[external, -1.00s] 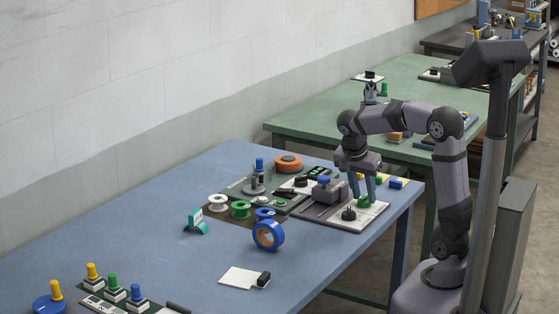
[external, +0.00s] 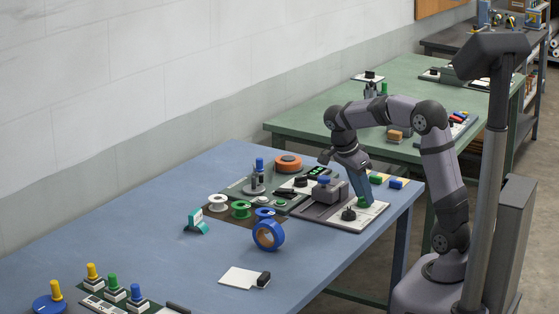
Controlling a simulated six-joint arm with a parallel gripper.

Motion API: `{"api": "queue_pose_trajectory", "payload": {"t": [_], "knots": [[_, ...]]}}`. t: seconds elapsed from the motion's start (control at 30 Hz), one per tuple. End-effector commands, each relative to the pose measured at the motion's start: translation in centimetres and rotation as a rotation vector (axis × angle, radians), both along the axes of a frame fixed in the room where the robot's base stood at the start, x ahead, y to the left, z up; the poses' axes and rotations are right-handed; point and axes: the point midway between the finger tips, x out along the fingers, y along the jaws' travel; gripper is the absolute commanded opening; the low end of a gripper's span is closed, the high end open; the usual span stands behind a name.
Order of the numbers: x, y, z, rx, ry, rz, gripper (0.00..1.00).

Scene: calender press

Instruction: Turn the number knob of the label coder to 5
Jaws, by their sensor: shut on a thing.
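On the plate are a black knob (external: 349,214) and a small green knob (external: 362,202). My gripper (external: 363,198) points down, tilted, with its blue fingers shut on the green knob. The fingers overlap in this view and hide part of the knob. The numbers and the knob's pointer are too small to read.
A blue tape roll (external: 268,235) stands in front. The table's middle front is mostly clear.

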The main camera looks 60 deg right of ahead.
Motion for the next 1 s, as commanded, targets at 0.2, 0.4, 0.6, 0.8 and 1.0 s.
{"api": "queue_pose_trajectory", "payload": {"t": [0.2,0.4,0.6,0.8,1.0], "knots": [[0.0,0.1,-0.1,0.003,-0.001,0.0,0.09],[0.0,0.0,-0.1,0.002,0.0,0.001,0.49],[0.0,0.0,0.0,0.001,0.0,0.001,0.49],[0.3,0.4,1.2,0.0,-0.002,0.002,0.49],[0.9,1.4,3.7,0.001,-0.003,0.002,0.49]]}}
